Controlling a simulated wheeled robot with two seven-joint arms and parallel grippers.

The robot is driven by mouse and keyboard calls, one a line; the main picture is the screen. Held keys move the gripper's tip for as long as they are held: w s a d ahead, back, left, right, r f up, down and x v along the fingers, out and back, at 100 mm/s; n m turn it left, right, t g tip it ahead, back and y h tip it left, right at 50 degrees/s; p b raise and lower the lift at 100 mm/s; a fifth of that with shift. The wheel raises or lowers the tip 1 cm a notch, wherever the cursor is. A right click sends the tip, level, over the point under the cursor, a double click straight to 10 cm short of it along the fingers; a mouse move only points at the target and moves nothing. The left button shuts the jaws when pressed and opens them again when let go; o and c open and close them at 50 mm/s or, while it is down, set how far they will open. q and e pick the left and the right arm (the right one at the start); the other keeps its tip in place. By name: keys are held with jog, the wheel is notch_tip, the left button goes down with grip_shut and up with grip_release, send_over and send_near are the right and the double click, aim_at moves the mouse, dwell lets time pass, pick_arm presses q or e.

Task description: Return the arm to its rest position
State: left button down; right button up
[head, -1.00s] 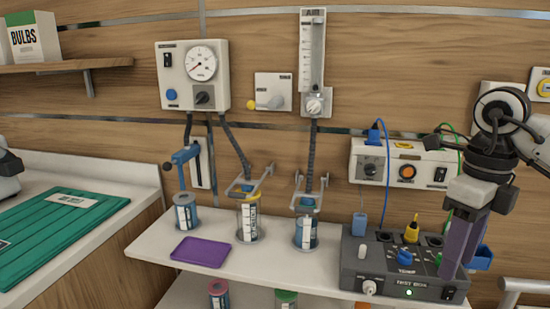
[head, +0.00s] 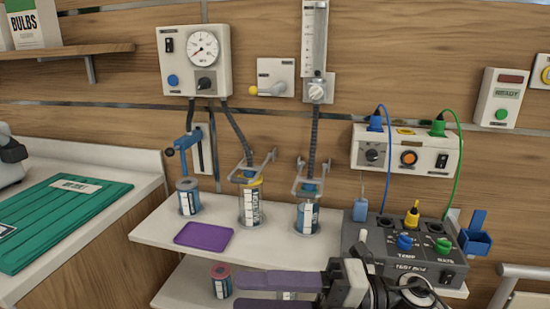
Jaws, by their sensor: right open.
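My right arm comes in at the bottom of the head view. Its gripper (head: 238,293) points left, low in front of the shelf's front edge. Its two purple fingers are apart, with nothing seen between them. It hides part of the lower shelf and the front of the grey test box (head: 383,246). My left gripper does not show.
A purple tray (head: 203,237) and several canisters, one of them yellow-topped (head: 250,205), stand on the shelf. A red-topped jar (head: 221,281) is on the lower shelf near my fingertips. A rail (head: 520,271) is at right.

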jog(key=w+d+f+m+t+h, duration=0.3)
jog(key=d+f+m+t+h, duration=0.2)
jog(key=f+m+t, duration=0.6)
jog(key=w+d+f+m+t+h, duration=0.2)
jog(key=d+f+m+t+h, duration=0.35)
jog(key=m, duration=1.05)
jog(key=s+d+f+m+g+h, duration=0.3)
jog(key=s+d+f+m, duration=0.1)
jog(key=s+f, duration=0.5)
jog(key=s+d+f+m+g+h, duration=0.3)
jog(key=s+f, duration=0.6)
jog(key=f, duration=0.4)
jog(key=shift+s+d+f+m+g, duration=0.2)
jog(key=shift+s+d+m+g, duration=0.15)
jog(key=shift+d+m+g, duration=0.45)
jog(key=shift+d, duration=0.1)
